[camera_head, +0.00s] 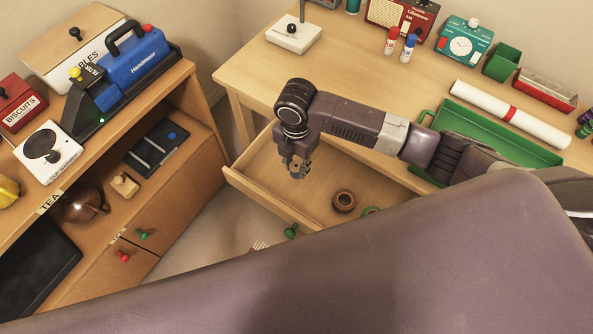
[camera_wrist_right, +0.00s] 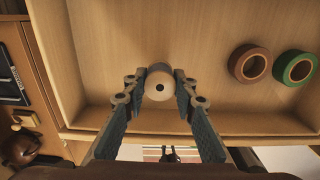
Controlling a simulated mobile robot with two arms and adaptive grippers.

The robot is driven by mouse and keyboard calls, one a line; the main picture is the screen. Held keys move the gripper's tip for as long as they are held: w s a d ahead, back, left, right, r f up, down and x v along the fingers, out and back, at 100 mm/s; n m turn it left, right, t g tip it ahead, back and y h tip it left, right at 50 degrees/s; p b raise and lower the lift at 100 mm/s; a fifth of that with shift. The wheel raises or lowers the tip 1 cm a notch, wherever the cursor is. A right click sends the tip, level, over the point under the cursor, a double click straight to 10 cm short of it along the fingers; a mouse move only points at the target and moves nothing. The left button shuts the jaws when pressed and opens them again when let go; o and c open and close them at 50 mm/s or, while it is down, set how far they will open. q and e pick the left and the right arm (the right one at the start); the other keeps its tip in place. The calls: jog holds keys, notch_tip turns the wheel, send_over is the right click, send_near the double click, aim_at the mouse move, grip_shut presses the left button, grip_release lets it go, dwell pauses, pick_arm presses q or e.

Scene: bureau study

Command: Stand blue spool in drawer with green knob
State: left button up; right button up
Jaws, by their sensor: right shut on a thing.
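The open wooden drawer (camera_head: 240,182) has a green knob (camera_head: 291,231) on its front. My right gripper (camera_head: 297,172) hangs over the left part of this drawer, pointing down. It is shut on a small round spool (camera_wrist_right: 159,86) with a pale end face and a dark centre hole. The spool's end faces the wrist camera, and no blue shows on it; its side is mostly hidden. I cannot tell whether its base touches the drawer floor. My left gripper is not in view.
A brown tape roll (camera_head: 343,201) and a green tape roll (camera_head: 371,211) lie in the drawer, right of the gripper. The drawer floor around the spool is clear. A green tray (camera_head: 470,122) sits on the desk. A cabinet (camera_head: 190,190) stands at left.

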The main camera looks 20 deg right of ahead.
aim_at(296, 173)
jog(key=shift+f, duration=1.9)
jog(key=o, duration=1)
jog(key=shift+f, duration=0.1)
jog(key=shift+c, duration=0.2)
notch_tip(296, 173, up, 12)
jog(key=shift+r, duration=0.15)
jog(key=shift+s, duration=0.1)
